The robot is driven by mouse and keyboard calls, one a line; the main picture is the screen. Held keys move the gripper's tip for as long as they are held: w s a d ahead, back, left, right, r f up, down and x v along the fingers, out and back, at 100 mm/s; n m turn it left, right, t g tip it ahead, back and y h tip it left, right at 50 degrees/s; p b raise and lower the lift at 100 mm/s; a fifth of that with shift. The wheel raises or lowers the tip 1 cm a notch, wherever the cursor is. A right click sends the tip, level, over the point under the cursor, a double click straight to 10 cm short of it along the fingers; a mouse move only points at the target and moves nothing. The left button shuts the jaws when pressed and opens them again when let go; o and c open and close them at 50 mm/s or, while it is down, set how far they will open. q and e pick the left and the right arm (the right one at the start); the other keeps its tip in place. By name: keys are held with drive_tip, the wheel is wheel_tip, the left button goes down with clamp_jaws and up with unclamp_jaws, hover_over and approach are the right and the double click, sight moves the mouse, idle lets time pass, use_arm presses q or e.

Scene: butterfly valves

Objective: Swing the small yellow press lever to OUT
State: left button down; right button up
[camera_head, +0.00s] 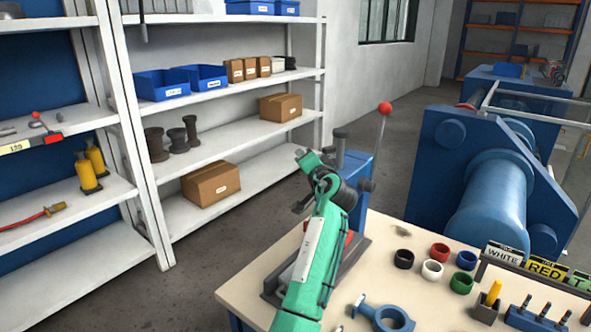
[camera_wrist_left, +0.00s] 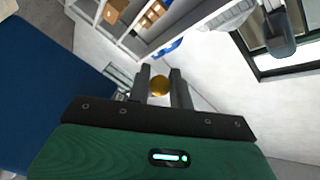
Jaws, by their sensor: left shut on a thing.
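A small yellow ball knob (camera_wrist_left: 160,86) sits between the two dark fingers of my left gripper (camera_wrist_left: 160,80) in the left wrist view. The fingers are closed on it. I take it for the knob of the small yellow press lever; the lever's shaft is hidden. In the head view my green left arm reaches over the table to the blue press (camera_head: 355,168), and the arm hides the yellow knob and much of the press. A taller lever with a red ball (camera_head: 385,108) rises from the press. I cannot read any OUT mark. My right gripper is not in view.
The table (camera_head: 405,290) holds several coloured rings (camera_head: 432,269), a blue ring with a handle (camera_head: 388,318) and colour label signs (camera_head: 545,268) at the right. A large blue machine (camera_head: 495,200) stands behind it. White shelves (camera_head: 230,150) with boxes stand at the left.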

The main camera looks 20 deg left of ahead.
use_arm(q)
drive_tip(key=shift+r, duration=0.1)
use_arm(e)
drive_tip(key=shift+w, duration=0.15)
use_arm(q)
drive_tip(key=c, duration=1.3)
unclamp_jaws()
drive_tip(key=shift+d, duration=0.1)
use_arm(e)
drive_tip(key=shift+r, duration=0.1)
